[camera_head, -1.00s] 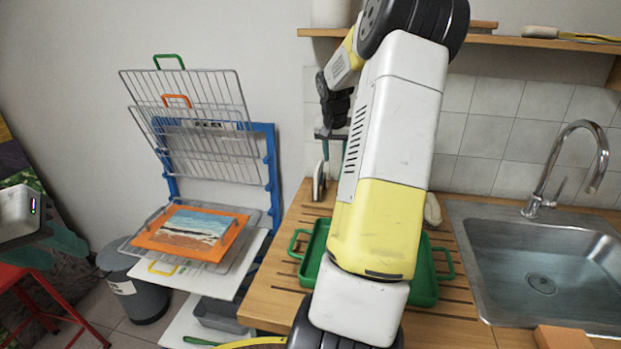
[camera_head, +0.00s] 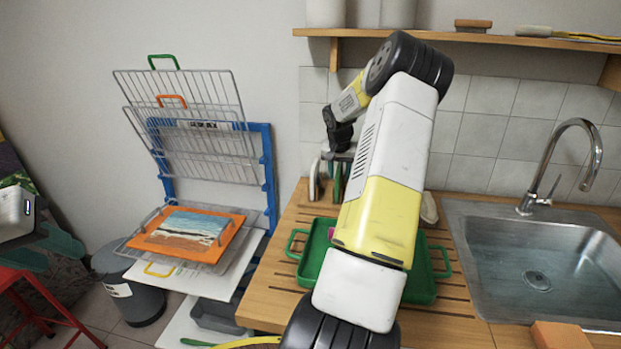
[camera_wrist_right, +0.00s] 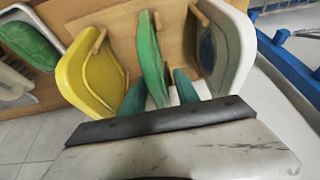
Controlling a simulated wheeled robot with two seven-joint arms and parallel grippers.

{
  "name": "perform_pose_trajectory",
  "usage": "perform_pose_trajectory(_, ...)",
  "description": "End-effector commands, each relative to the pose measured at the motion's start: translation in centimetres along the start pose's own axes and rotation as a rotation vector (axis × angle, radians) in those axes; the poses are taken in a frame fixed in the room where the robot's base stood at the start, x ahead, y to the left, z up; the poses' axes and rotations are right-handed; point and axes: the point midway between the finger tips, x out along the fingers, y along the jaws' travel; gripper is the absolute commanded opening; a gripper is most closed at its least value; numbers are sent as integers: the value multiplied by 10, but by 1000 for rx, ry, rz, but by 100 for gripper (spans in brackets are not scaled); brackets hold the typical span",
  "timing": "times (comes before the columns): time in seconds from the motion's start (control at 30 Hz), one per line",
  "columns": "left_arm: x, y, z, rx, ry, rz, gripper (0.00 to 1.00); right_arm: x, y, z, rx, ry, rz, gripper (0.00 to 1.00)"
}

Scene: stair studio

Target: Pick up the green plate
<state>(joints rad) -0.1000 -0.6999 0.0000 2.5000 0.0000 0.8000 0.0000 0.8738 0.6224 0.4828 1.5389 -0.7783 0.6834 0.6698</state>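The green plate (camera_wrist_right: 152,58) stands on edge in the middle of the right wrist view, between a yellow plate (camera_wrist_right: 92,75) and a pale grey-white plate (camera_wrist_right: 232,50). My right gripper (camera_wrist_right: 161,84) has its teal fingers apart, one on each side of the green plate's near edge. I cannot tell whether they touch it. In the head view the right gripper (camera_head: 338,178) points down at the plates on the counter, and the green plate is mostly hidden there. My left gripper (camera_head: 45,245) is at the far left with teal fingers apart and nothing seen between them.
Wooden pegs (camera_wrist_right: 100,40) stand between the plates. A green tray (camera_head: 312,255) lies on the wooden counter, partly behind my right arm. The sink (camera_head: 540,270) is to the right, a shelf (camera_head: 480,40) above. A drying rack (camera_head: 185,135) stands left.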

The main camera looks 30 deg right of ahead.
Motion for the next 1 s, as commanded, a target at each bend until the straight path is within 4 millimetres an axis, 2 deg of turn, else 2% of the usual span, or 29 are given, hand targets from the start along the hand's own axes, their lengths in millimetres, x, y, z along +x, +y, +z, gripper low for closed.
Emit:
perform_pose_trajectory(0.07, 0, 0, 0, 0, 0, 0, 36, 0, 0, 0, 0, 0, 0, 37)
perform_pose_trajectory(0.27, 0, 0, 0, 0, 0, 0, 36, -1, 0, 0, 0, 0, 0, 0)
perform_pose_trajectory(1.0, 0, 0, 0, 0, 0, 0, 36, -1, 0, 0, 0, 0, 0, 0)
